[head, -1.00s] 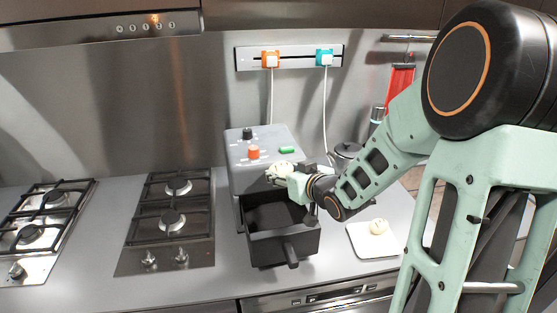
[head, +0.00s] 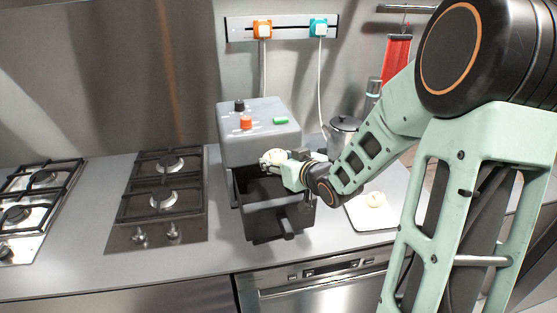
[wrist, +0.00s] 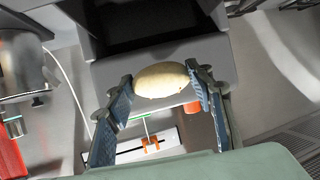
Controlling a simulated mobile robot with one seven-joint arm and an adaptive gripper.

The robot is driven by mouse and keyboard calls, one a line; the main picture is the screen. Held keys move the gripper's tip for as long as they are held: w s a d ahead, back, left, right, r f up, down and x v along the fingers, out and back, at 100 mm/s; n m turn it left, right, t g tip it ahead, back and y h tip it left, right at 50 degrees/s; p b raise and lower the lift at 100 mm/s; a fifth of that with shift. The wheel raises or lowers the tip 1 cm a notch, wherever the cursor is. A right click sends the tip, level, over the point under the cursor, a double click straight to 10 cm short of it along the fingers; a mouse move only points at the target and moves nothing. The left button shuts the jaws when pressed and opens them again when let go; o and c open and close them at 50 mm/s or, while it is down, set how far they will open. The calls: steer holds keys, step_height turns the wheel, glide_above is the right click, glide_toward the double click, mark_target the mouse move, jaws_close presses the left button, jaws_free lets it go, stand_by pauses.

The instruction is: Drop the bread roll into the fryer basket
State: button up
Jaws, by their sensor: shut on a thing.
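My gripper (head: 277,158) is shut on a pale oval bread roll (wrist: 165,79), with one finger at each side of it in the wrist view. In the head view the held roll (head: 268,158) is just in front of the fryer's front face, above the rear part of the fryer basket (head: 262,229). The basket is a dark drawer, pulled out and open at the top, with its handle toward me. My gripper hides part of its right rear rim. The basket floor is dark and hard to make out.
The grey fryer (head: 258,146) has an orange knob (head: 246,122) and a green switch. A metal pot (head: 343,132) stands behind. Gas hobs (head: 160,188) are at left, with clear counter between.

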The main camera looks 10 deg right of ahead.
steer(key=o, duration=1.2)
steer(key=shift+v, duration=3.8)
steer(key=shift+w+r, duration=0.1)
